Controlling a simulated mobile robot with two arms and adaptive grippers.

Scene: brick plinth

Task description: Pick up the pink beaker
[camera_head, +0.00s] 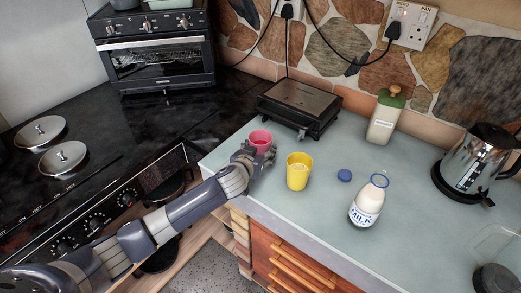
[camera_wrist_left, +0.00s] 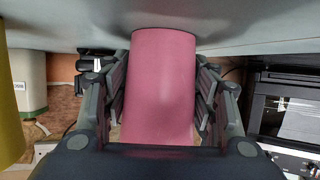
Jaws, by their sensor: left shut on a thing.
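The pink beaker (camera_head: 260,137) is at the left end of the pale counter in the head view. My left gripper (camera_head: 257,156) is at it, its fingers on either side of its body. In the left wrist view the pink beaker (camera_wrist_left: 163,85) fills the space between the two fingers of the left gripper (camera_wrist_left: 163,100), which is shut on it. I cannot tell whether the beaker's base touches the counter. My right gripper is in neither view.
A yellow beaker (camera_head: 299,172) stands just right of the gripper. A milk bottle (camera_head: 366,206), a blue cap (camera_head: 344,175), a green-topped jar (camera_head: 385,118) and a kettle (camera_head: 476,160) stand further right. A black grill (camera_head: 299,106) is behind.

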